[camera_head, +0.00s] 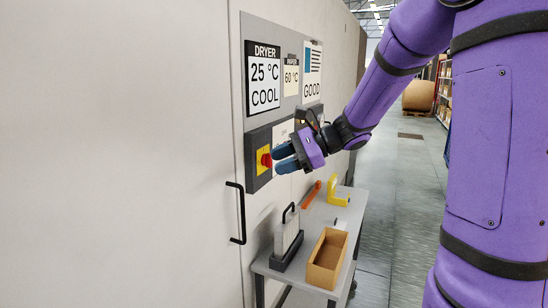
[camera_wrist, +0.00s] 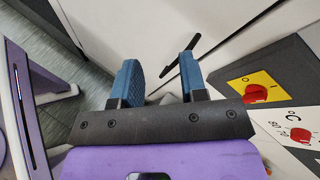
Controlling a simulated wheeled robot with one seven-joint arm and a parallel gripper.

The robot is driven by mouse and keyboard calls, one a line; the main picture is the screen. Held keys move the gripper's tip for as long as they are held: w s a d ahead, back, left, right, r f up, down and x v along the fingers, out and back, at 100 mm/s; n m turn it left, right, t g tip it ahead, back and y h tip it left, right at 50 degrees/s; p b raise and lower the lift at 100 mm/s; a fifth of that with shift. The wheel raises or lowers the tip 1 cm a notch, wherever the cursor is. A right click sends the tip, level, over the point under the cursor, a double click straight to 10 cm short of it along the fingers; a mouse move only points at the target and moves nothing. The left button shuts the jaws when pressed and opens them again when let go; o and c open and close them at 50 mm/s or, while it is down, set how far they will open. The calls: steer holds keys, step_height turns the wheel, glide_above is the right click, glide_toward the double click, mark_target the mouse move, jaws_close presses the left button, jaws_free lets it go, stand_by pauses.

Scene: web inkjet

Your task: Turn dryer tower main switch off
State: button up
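The dryer tower's main switch looks to be the red knob (camera_head: 266,160) on a yellow plate, set in a dark panel on the tower's front. In the wrist view the red knob (camera_wrist: 255,94) and its yellow plate (camera_wrist: 270,82) lie to the right of my fingers, with small marks on the plate. My gripper (camera_head: 278,160) is beside the switch in the head view. In the wrist view its two blue fingers (camera_wrist: 157,75) are spread apart with nothing between them. The knob is outside the fingers; contact is not visible.
A second red knob (camera_wrist: 299,135) sits on a white °C dial near the switch. A black door handle (camera_head: 239,212) sticks out below left. A grey bench (camera_head: 345,215) holds an open cardboard box (camera_head: 327,258), a black-handled block (camera_head: 287,240) and yellow and orange tools. The aisle floor (camera_head: 400,190) is open.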

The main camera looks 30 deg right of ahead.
steer(key=w+d+f+m+t, duration=0.3)
steer(key=w+d+m+t, duration=0.25)
steer(key=w+d, duration=0.25)
steer(key=m+t, duration=0.3)
steer(key=m, duration=0.3)
glide_toward(268, 160)
steer(key=r+x, duration=0.1)
steer(key=x, duration=0.7)
steer(key=shift+w+d+r+h, duration=0.2)
steer(key=shift+w+r+h, duration=0.05)
steer(key=shift+r+h, duration=0.15)
steer(key=shift+n, duration=0.25)
jaws_close()
